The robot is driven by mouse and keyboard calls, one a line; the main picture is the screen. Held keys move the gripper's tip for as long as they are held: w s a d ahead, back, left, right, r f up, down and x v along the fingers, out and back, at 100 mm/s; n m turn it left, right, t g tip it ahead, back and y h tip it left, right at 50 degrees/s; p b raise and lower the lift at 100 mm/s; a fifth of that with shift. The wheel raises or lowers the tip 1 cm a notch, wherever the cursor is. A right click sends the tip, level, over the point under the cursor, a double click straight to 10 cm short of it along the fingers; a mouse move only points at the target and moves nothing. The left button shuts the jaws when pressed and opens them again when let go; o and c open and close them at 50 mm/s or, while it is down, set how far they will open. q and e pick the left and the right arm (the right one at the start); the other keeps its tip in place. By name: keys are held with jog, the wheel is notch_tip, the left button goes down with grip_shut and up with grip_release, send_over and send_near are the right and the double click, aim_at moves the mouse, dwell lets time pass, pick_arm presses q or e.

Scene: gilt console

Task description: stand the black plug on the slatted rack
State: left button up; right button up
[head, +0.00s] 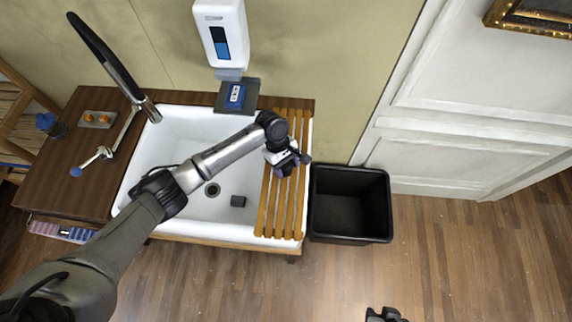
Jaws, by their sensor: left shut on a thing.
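The slatted rack (271,205) has several wooden slats and lies across the right side of the white sink. My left gripper (288,166) is over the rack's middle, shut on a small dark thing that I take for the black plug. The gripper mostly hides it, so I cannot tell whether it touches the slats or how it is tilted. My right gripper (386,315) shows only partly at the bottom edge, away from the sink, and its jaw opening is unclear.
A small dark block (238,201) lies in the sink (190,125) near the drain (212,190). A black bin (350,204) stands right of the rack. A soap dispenser (221,32) hangs above a blue item (235,95). A black faucet (103,52) rises at left.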

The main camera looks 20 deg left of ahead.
pick_arm(q)
jog(key=o, duration=1)
jog(key=shift+f, duration=0.1)
jog(key=shift+c, duration=0.2)
jog(key=v, duration=1.2)
